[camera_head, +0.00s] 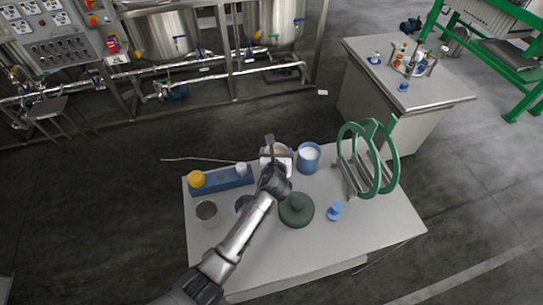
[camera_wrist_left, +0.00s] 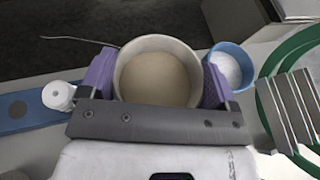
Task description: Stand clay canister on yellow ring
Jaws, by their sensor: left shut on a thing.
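A cream canister with tan contents (camera_wrist_left: 157,75) is between the purple finger pads of my left gripper (camera_wrist_left: 158,85) in the left wrist view. I take it to be the clay canister. In the head view my left gripper (camera_head: 276,157) is at the back edge of the table, and the canister (camera_head: 281,148) shows partly behind it. The gripper is shut on it. Whether its base touches the table is hidden. I cannot make out a yellow ring; a small yellow piece (camera_head: 197,179) sits on the left end of a blue block. My right gripper is not in view.
A blue canister with white contents (camera_head: 308,157) stands close to the right. A green-ringed rack (camera_head: 371,160), dark green lid (camera_head: 296,210), blue stopper (camera_head: 336,210), grey cup (camera_head: 207,212) and blue block (camera_head: 221,180) occupy the table (camera_head: 350,235). The front right is clear.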

